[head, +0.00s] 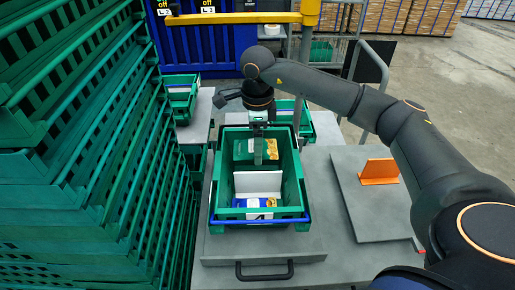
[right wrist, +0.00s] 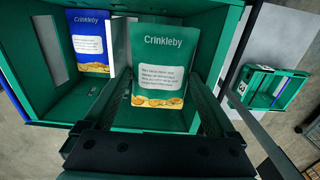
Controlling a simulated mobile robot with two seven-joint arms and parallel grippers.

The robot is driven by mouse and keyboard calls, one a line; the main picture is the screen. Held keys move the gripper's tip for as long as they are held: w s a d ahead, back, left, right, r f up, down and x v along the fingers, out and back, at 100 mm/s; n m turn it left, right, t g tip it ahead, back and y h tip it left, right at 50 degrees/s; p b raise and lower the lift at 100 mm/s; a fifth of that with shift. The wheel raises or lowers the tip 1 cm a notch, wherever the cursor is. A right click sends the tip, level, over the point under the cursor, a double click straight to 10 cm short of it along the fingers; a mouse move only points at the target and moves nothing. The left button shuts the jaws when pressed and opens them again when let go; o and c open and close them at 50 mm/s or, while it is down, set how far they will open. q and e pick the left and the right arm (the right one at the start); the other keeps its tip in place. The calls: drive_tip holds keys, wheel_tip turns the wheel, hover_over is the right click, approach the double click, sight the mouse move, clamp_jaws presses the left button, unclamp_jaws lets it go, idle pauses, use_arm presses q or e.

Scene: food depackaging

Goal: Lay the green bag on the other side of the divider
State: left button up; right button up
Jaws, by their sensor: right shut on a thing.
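The green bag (head: 243,151) is in the far compartment of a green crate (head: 226,196). It also shows in the right wrist view (right wrist: 165,60), with its printed face toward the camera. My right gripper (head: 258,158) reaches down into that compartment and is shut on the green bag, one finger on each side. I cannot tell whether the bag is clear of the crate floor. The white divider (head: 258,184) crosses the crate on the near side of the bag. It also shows in the wrist view (right wrist: 121,48). My left gripper is not in view.
A blue bag (head: 240,203) lies in the near compartment. It also shows in the wrist view (right wrist: 86,38). An orange plate (head: 379,171) stands on the grey board to the right. Green crates (head: 60,150) are stacked at the left. Another crate (head: 286,110) stands behind.

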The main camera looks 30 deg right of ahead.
wheel_tip(320, 180, down, 2)
drive_tip(key=shift+s+f, duration=0.1)
drive_tip(key=shift+f, duration=0.1)
drive_tip(key=shift+f+b, duration=0.35)
drive_tip(key=shift+f, duration=0.25)
drive_tip(key=o, duration=1)
drive_tip(key=shift+r, duration=0.15)
wheel_tip(320, 180, up, 13)
drive_tip(key=shift+r, duration=0.1)
